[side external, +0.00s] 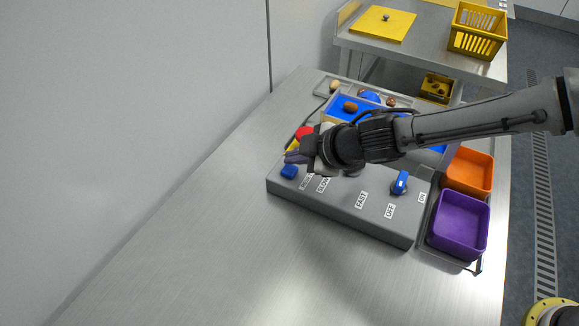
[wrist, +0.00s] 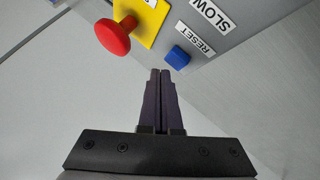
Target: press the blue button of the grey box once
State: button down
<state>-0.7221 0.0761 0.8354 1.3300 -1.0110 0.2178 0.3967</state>
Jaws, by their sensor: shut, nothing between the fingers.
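The grey box (side external: 340,211) lies on the metal table with its labelled top facing up. The blue button (side external: 289,171) is a small square block at the box's left corner; it also shows in the wrist view (wrist: 177,57), beside the RESET label. My gripper (side external: 290,158) is shut and empty, with its fingertips close to the button in the side view. In the wrist view the shut fingertips (wrist: 160,72) sit just below and left of the button, with a small gap in the picture. I cannot tell how high they are above the box.
A red mushroom button (wrist: 113,37) on a yellow plate (wrist: 142,14) stands close by. A blue switch (side external: 400,183) is on the box's right part. Purple (side external: 460,224) and orange (side external: 469,172) bins stand to the right. The table's left front (side external: 170,240) is clear.

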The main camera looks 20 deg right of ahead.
aim_at(295, 171)
jog(key=shift+f, duration=0.15)
jog(key=shift+f, duration=0.3)
jog(key=shift+f, duration=0.5)
dwell(1.0)
jog(key=shift+r, duration=0.85)
jog(key=shift+r, duration=2.55)
